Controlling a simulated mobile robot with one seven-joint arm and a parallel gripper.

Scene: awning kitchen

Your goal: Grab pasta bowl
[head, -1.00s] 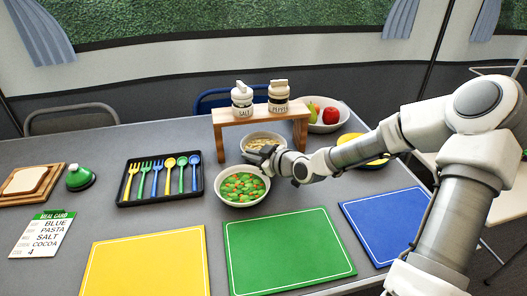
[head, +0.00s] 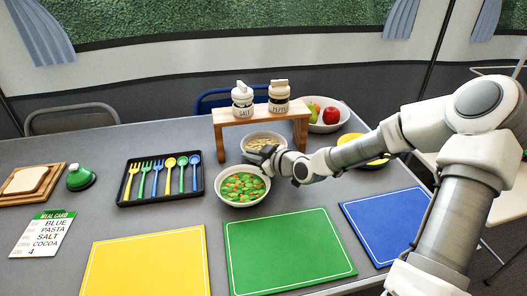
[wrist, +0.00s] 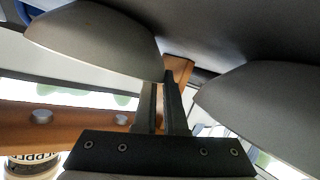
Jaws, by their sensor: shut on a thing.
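The pasta bowl (head: 281,139) is a white bowl with pale pasta, under the front of the wooden shelf in the head view. My gripper (head: 262,156) is at its near rim and hides part of it. In the wrist view my gripper (wrist: 164,98) has its dark fingers close together, shut on the bowl's rim. Two grey curved surfaces fill both sides of that view, close to the fingers; I cannot tell for sure which is the pasta bowl. The bowl looks to be at table level.
A bowl of green and orange vegetables (head: 241,187) stands just in front of my gripper. The wooden shelf (head: 229,118) with salt (head: 242,98) and pepper (head: 279,100) shakers is close behind. A fruit bowl (head: 325,127) and yellow dish (head: 378,163) lie right. A cutlery tray (head: 127,200) is left.

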